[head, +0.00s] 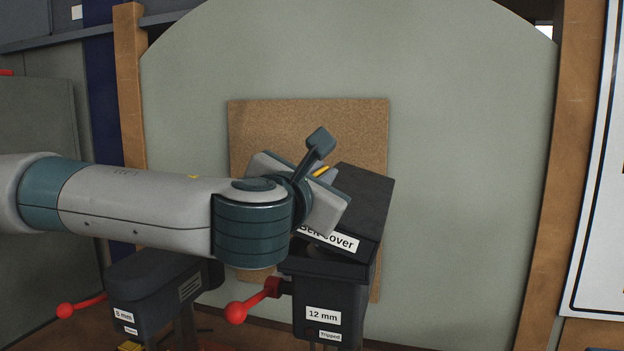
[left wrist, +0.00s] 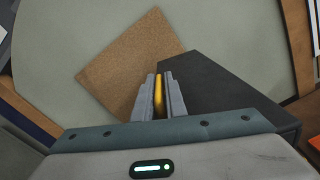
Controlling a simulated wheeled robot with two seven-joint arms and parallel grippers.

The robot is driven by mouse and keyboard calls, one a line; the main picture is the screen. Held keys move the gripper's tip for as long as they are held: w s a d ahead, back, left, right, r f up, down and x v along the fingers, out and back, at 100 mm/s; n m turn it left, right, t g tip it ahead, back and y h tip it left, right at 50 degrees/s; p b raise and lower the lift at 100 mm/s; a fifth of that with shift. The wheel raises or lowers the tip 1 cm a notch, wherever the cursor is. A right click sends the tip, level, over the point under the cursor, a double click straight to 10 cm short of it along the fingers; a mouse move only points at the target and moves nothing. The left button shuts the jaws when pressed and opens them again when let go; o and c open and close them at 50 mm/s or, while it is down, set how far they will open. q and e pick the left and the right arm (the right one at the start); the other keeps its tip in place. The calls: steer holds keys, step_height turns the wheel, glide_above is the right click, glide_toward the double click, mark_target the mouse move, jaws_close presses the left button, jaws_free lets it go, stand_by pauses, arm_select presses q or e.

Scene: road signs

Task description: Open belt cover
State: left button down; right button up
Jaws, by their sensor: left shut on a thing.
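The belt cover (head: 365,205) is a dark grey lid with a white "Belt Cover" label, on top of the black machine housing marked 12 mm (head: 345,292). The lid sits tilted, with a dark gap under its front edge. My left gripper (head: 322,172) is at the lid's left side. My arm and wrist hide part of the label and the contact. In the left wrist view the fingers (left wrist: 159,90) are shut on a narrow yellow strip (left wrist: 158,95), beside the dark lid (left wrist: 225,105). My right gripper is out of view.
A red-knobbed lever (head: 237,311) sticks out left of the housing. A second dark machine (head: 150,290) marked 5 mm, with another red knob (head: 65,310), stands at the left. A brown board (head: 300,120) is on the pale wall behind. A white sign (head: 600,220) stands far right.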

arm_select(q)
steer(key=d+r+m, duration=0.1)
steer(key=s+d+r+m, duration=0.1)
steer(key=d+m, duration=0.1)
steer(key=d+r+m, duration=0.1)
steer(key=d, duration=0.1)
steer(key=shift+s+r+m+p, duration=0.2)
steer(key=shift+s+m+p, duration=0.1)
steer(key=shift+s, duration=0.05)
steer(key=s+d+m+b, duration=0.1)
steer(key=s+d, duration=0.1)
steer(key=d, duration=0.6)
steer(key=shift+s+d+f+b, duration=0.25)
steer(key=shift+s+d+b, duration=0.1)
steer(key=shift+s+b, duration=0.05)
steer(key=shift+f, duration=0.1)
steer(key=c, duration=1.9)
jaws_free()
steer(key=shift+c, duration=0.2)
steer(key=shift+o, duration=0.5)
steer(key=shift+a, duration=0.1)
steer(key=shift+r, duration=0.2)
